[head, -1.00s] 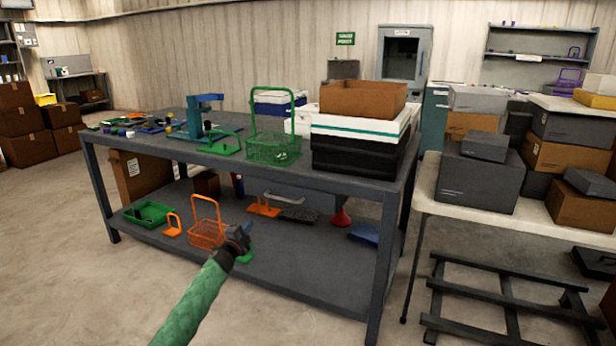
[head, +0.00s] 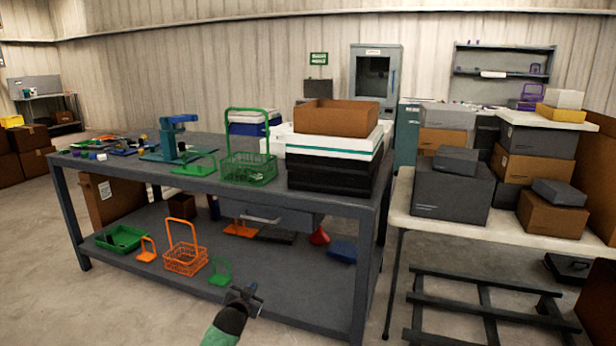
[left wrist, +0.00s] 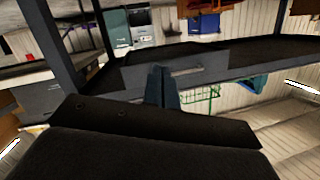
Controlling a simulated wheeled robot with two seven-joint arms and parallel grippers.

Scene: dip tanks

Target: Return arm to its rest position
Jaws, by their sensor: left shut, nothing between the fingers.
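My left arm, in a green sleeve, comes in at the bottom of the head view. My left gripper (head: 250,296) is shut and empty, in front of the workbench's lower shelf and near its front edge. In the left wrist view its closed fingers (left wrist: 162,88) show in the middle, with nothing between them. My right gripper is not in view.
The workbench (head: 240,197) holds a green wire basket (head: 248,170) and a brown box (head: 335,117). Its lower shelf (head: 290,285) holds an orange basket (head: 186,260) and a green stand (head: 220,272). A pallet (head: 490,305) lies at right. The floor at lower left is bare.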

